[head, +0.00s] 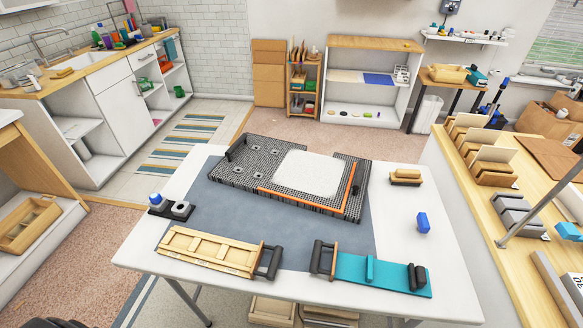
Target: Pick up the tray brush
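A small brush-like block (405,177) with a tan wooden top and a dark lower part lies on the right back part of the white table; it looks like the tray brush. It lies flat, apart from other things, to the right of the dark textured tray (230,183). Neither of my grippers can be made out in the head view. A dark shape at the bottom left edge is too cut off to identify.
The white table (455,265) also bears a grey mat (215,215), a blue block (423,222), a wooden slatted piece (210,250), a teal board (385,272) and a blue-capped bottle (156,199). The table is bare around the brush. A wooden counter (470,187) stands to the right.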

